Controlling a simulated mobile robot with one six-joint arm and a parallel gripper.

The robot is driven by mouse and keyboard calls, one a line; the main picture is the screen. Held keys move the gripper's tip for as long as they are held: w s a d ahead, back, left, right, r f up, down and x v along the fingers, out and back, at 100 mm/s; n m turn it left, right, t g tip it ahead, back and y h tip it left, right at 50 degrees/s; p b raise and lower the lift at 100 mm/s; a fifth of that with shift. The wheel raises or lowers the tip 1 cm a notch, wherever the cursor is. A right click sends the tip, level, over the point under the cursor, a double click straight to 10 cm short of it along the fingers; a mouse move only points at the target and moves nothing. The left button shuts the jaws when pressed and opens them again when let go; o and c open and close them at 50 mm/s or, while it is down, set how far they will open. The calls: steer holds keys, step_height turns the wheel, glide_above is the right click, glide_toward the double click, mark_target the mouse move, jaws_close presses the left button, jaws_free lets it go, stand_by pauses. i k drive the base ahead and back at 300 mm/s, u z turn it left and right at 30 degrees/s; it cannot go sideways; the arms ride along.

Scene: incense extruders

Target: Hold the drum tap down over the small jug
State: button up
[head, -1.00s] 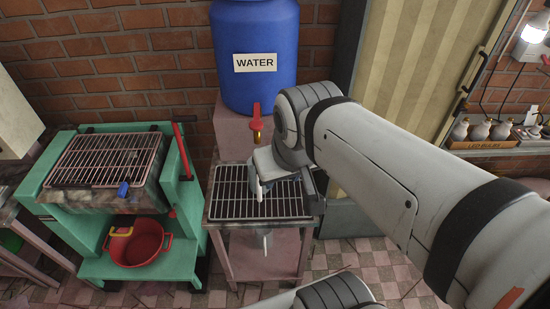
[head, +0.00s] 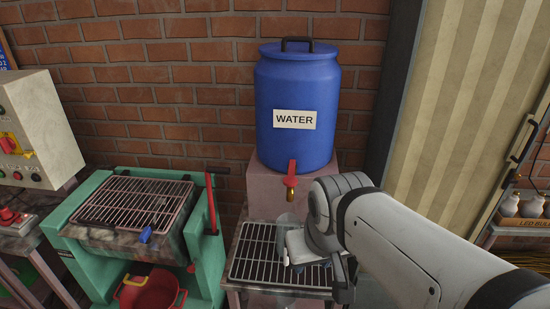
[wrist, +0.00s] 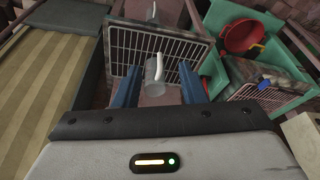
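The blue drum (head: 298,100) with a WATER label stands on a pink block against the brick wall in the head view. Its tap (head: 291,180) has a red lever and a brass spout. The small jug is clear with a white handle. In the head view the jug (head: 288,227) shows partly, below the tap and beside my wrist, which hides the rest. In the wrist view the jug (wrist: 154,76) appears between the spread blue fingers of my gripper (wrist: 158,66), with gaps on both sides. My gripper is open and apart from the tap.
A metal grating (head: 254,262) on a stand lies under the tap. A green machine (head: 208,262) with a rack and a red pot (head: 150,291) stands to the left. A grey control box (head: 38,130) is further left. A striped door (head: 450,110) is on the right.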

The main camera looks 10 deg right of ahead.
mark_target(290, 181)
steer(key=k, duration=1.2)
steer(key=u, duration=0.45)
steer(key=i, duration=1.8)
steer(key=z, duration=0.55)
